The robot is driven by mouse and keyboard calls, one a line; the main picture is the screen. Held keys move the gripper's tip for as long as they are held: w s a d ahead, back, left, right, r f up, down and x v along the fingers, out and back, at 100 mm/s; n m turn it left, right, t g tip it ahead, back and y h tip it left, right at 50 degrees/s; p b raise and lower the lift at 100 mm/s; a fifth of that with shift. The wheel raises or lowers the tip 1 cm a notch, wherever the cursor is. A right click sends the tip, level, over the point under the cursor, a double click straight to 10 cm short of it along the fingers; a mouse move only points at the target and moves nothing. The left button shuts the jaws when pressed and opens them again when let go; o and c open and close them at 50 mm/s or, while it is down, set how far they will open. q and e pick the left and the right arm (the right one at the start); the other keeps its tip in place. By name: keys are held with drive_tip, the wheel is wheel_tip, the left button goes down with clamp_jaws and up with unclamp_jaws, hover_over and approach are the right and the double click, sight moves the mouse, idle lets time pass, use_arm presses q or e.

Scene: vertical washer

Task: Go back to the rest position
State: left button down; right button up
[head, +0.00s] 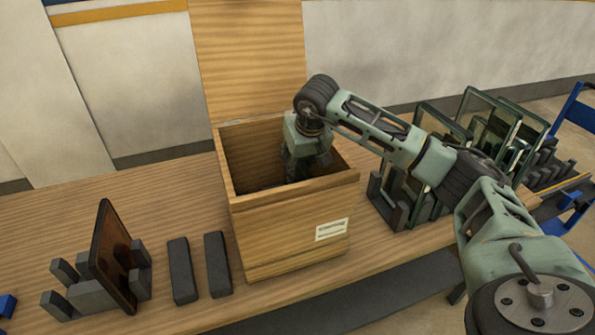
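My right arm reaches in from the right, and its wrist bends down into an open wooden box (292,238) on the table. My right gripper (298,168) points downward inside the box, near its far side. Its fingers are dark and partly in shadow, so I cannot see whether they are open or shut or hold anything. The box lid (248,60) stands upright at the back, and a white label (331,229) is on the front. Most of the box floor is hidden. My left gripper is not in view.
A dark brown panel (112,255) stands in a grey rack (88,296) at left, beside two dark grey bars (182,270). Several glass panes (487,118) stand in dark racks at right, close under my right arm. The table (170,215) left of the box is mostly clear.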

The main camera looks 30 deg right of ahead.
drive_tip(key=v, duration=0.6)
drive_tip(key=shift+s+r, duration=0.15)
drive_tip(key=shift+r, duration=0.1)
